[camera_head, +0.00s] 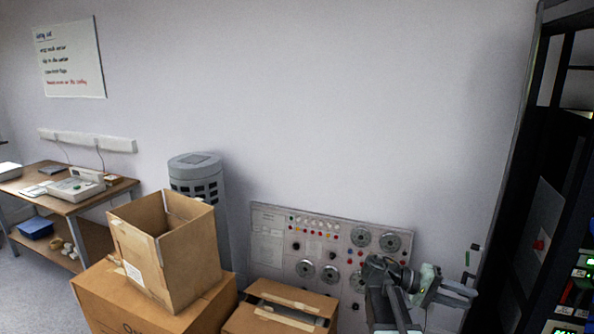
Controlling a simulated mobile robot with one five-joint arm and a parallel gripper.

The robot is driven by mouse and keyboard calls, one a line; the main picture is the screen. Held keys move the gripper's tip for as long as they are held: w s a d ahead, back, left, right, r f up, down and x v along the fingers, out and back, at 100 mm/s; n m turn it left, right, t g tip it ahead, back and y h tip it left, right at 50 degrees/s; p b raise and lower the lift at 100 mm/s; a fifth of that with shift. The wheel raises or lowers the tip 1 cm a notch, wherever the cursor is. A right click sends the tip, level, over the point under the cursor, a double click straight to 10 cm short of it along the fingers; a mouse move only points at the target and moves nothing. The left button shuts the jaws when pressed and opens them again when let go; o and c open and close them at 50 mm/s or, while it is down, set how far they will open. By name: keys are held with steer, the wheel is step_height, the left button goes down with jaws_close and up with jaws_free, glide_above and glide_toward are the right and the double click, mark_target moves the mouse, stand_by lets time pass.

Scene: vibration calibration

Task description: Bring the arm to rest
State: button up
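My arm (386,299) rises from the bottom edge, right of the middle, and bends to the right at its upper end. My gripper (473,298) points right, and its two fingers show a gap between them. It looks open and holds nothing that I can see. It is in front of the grey control panel's right end and the wall. The lower part of the arm is cut off by the bottom edge.
An open cardboard box (180,262) stands on a larger carton (115,300) at left. Another carton (262,322) is left of my arm. The control panel (268,250) is behind. A black rack (516,200) stands close on the right. A wooden table (100,197) is at far left.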

steer(key=s+a+f+n+t+y, duration=0.1)
steer(key=a+f+t+y, duration=0.1)
steer(key=a+f+y, duration=0.5)
steer(key=s+a+f+n+t+y, duration=0.1)
steer(key=a+f+y, duration=0.7)
steer(key=a, duration=1.2)
step_height(320, 180, down, 4)
steer(key=shift+a+f+n+t, duration=0.15)
steer(key=shift+n+t, duration=0.35)
steer(key=shift+t, duration=0.3)
steer(key=shift+s, duration=0.1)
